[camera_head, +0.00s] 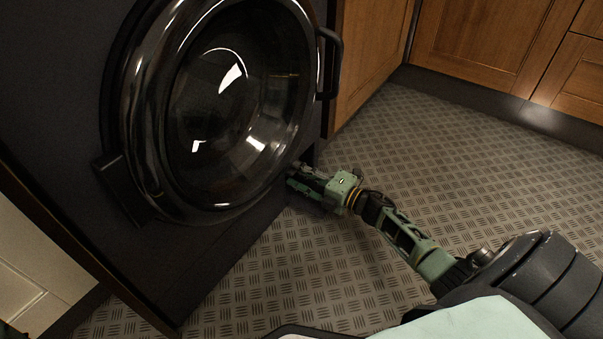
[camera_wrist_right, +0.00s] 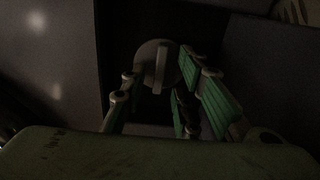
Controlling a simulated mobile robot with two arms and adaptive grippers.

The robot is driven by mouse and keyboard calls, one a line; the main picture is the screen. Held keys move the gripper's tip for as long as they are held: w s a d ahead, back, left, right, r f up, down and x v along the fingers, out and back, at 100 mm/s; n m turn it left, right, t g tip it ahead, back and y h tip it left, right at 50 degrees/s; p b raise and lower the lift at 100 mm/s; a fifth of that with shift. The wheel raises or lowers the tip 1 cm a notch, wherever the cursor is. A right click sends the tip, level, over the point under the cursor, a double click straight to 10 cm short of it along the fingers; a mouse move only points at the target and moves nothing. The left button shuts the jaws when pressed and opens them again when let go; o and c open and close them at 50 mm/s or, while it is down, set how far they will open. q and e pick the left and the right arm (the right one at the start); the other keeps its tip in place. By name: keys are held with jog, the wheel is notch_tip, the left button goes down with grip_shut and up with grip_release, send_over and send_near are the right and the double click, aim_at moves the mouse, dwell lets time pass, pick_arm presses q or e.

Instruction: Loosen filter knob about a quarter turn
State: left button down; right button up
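The filter knob (camera_wrist_right: 156,66) shows in the right wrist view as a round grey disc with a raised grip bar, standing nearly upright in the picture, inside a dark recess. My right gripper (camera_wrist_right: 162,72) is open, its green-padded fingers apart to the left and right of the knob. The right finger overlaps the knob's edge in the picture; I cannot tell whether it touches. In the head view my right gripper (camera_head: 293,175) is at the lower right of the dark washing machine (camera_head: 225,255), and the knob is hidden there.
The machine's round glass door (camera_head: 235,100) is closed, bulging out just above my right gripper. Wooden cabinets (camera_head: 480,40) stand at the back. The patterned floor (camera_head: 440,150) is clear.

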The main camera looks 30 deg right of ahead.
jog(key=shift+s, duration=0.1)
jog(key=v, duration=1.1)
jog(key=shift+s+d, duration=0.15)
jog(key=shift+s, duration=0.25)
